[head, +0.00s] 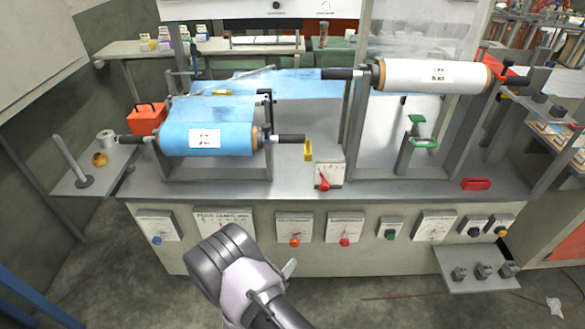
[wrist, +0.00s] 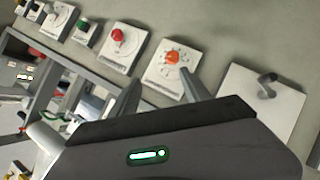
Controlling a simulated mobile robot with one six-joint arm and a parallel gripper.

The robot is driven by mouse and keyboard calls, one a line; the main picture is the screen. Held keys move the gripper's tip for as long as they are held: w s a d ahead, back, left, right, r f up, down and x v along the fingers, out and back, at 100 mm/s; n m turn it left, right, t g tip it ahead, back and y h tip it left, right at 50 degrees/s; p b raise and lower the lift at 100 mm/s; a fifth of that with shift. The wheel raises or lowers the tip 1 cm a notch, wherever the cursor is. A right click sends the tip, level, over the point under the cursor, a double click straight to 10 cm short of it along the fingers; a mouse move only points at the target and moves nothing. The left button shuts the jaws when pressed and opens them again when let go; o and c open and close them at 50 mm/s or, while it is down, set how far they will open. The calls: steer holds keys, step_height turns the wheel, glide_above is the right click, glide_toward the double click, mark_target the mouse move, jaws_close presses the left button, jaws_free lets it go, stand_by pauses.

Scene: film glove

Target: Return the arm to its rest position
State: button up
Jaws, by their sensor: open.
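My arm (head: 240,275) reaches in from the bottom of the head view, in front of the machine's control panel. Two finger-like parts show on it, but the gripper is small and partly hidden there. In the wrist view my gripper (wrist: 158,92) has its two fingers apart, with nothing between them. The fingers point toward the panel face, near a white plate with an orange knob (wrist: 172,57). I see no contact with the panel.
The machine carries a blue film roll (head: 175,140) and a white film roll (head: 420,75). Its front has several knobs, including a red knob (wrist: 117,34). A low shelf (head: 480,285) juts out at right. Floor (head: 400,310) is open in front, with a thin cable.

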steer(key=w+a+r+m+g+y, duration=0.1)
steer(key=w+r+m+y, duration=0.15)
steer(key=r, duration=0.35)
steer(key=w+a+r+m+y, duration=0.1)
steer(key=w+a+r, duration=0.1)
steer(key=w+r, duration=0.3)
step_height(320, 180, up, 18)
steer(key=s+d+m+g+y, duration=0.1)
steer(key=s+d+m+y, duration=0.1)
steer(key=y, duration=0.1)
steer(key=s+d+r+g+y, duration=0.1)
steer(key=s+d+r, duration=0.3)
steer(key=s+r, duration=0.35)
steer(key=s+d+r+g+y, duration=0.1)
steer(key=s+d+r+y, duration=0.1)
steer(key=s+d+r, duration=0.45)
steer(key=s+d+m+g+h, duration=0.1)
steer(key=s+d, duration=0.3)
steer(key=s, duration=1.1)
steer(key=shift+s+m+g+h, duration=0.3)
steer(key=shift+s+m+h, duration=0.15)
steer(key=shift+m, duration=0.2)
